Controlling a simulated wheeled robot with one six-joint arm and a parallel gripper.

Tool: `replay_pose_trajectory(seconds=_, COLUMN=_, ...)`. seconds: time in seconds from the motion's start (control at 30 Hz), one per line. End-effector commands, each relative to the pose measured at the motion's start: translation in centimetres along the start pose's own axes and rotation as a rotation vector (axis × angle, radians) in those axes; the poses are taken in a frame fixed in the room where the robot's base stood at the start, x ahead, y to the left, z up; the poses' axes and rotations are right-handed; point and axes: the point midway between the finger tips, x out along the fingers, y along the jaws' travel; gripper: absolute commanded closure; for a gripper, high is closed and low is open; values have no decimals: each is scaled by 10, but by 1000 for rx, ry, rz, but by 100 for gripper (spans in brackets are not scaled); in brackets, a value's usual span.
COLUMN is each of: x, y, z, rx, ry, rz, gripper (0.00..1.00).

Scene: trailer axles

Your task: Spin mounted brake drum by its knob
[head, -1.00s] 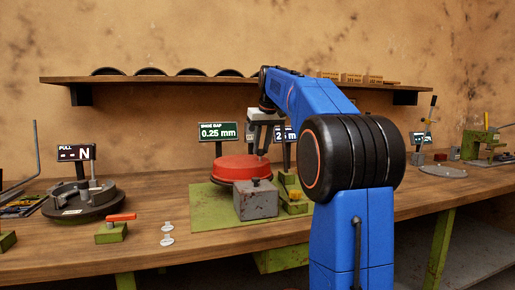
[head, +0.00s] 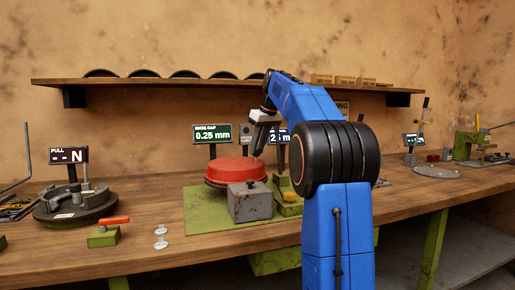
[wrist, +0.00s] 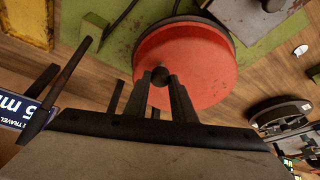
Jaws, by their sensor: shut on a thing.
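The red brake drum (head: 234,171) sits on a green mat (head: 200,216) on the workbench. In the wrist view the drum (wrist: 195,65) fills the upper middle, with a dark round knob (wrist: 159,75) near its edge. My gripper (wrist: 163,90) is over that edge, its two dark fingers shut on the knob. In the head view my gripper (head: 262,150) reaches down at the drum's right side. My arm hides part of the bench behind it, and the knob is not clear in the head view.
A grey block (head: 250,201) stands right in front of the drum. A display reading 0.25 mm (head: 213,133) stands behind it. A dark drum fixture (head: 76,206) and a green block with an orange handle (head: 104,234) are at left. A shelf (head: 150,83) runs above.

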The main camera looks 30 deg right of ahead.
Motion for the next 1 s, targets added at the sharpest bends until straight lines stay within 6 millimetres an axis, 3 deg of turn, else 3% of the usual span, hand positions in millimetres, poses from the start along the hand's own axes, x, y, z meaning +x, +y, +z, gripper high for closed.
replay_pose_trajectory(seconds=0.13, x=0, y=0, z=0, rx=1, ry=-1, rz=0, gripper=100)
replay_pose_trajectory(seconds=0.17, x=0, y=0, z=0, rx=1, ry=-1, rz=0, gripper=70)
replay_pose_trajectory(seconds=0.2, x=0, y=0, z=0, rx=1, ry=-1, rz=0, gripper=60)
replay_pose_trajectory(seconds=0.63, x=-7, y=0, z=0, rx=1, ry=1, rz=1, gripper=59)
replay_pose_trajectory(seconds=1.0, x=-70, y=1, z=-1, rx=1, ry=1, rz=2, gripper=59)
